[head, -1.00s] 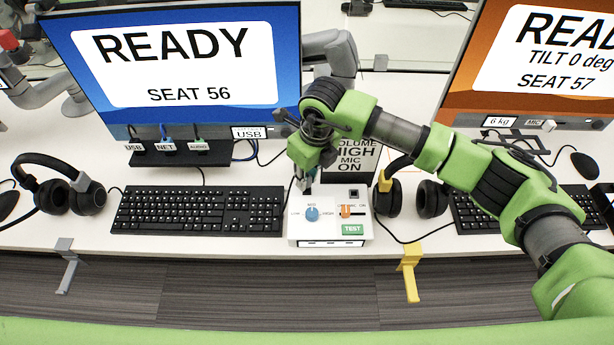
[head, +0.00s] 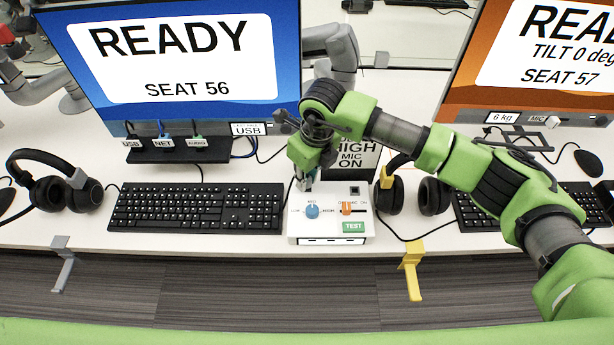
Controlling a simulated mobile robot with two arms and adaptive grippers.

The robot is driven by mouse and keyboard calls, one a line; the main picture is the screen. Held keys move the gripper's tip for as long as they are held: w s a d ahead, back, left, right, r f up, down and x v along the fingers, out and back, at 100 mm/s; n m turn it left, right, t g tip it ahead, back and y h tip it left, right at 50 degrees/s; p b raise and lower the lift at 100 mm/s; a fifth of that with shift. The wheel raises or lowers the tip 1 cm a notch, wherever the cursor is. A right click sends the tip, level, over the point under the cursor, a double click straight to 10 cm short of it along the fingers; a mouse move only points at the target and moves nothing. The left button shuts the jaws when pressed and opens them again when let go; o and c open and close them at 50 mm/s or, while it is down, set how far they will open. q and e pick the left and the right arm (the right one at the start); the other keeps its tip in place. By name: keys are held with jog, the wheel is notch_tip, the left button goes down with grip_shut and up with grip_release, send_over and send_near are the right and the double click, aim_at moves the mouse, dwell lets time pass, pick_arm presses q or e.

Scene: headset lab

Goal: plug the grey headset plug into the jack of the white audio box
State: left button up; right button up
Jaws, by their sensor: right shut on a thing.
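The white audio box (head: 329,240) stands at the front of the desk, with a blue knob (head: 312,211), an orange switch (head: 346,208) and a green TEST button (head: 353,226) on top. A small dark square socket (head: 355,190) shows at its back right; I cannot tell whether it is the jack. My right gripper (head: 305,184) points down at the box's back left corner, shut on what seems to be the grey headset plug, mostly hidden by the fingers. I cannot tell whether the plug touches the box. My left gripper is not in view.
A black keyboard (head: 197,208) lies left of the box. A headset (head: 430,196) with a cable lies to the right, another (head: 52,187) at far left. A dark sign (head: 356,158) stands behind the box. Two monitors (head: 172,70) rise at the back.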

jog(key=shift+f, duration=0.2)
jog(key=o, duration=0.9)
jog(key=shift+r, duration=0.2)
jog(key=r, duration=0.4)
jog(key=d+r, duration=0.1)
jog(key=r, duration=0.2)
jog(key=s+r, duration=0.1)
jog(key=r, duration=0.3)
jog(key=shift+s+d+r, duration=0.1)
jog(key=shift+d+r, duration=0.05)
jog(key=shift+r, duration=0.15)
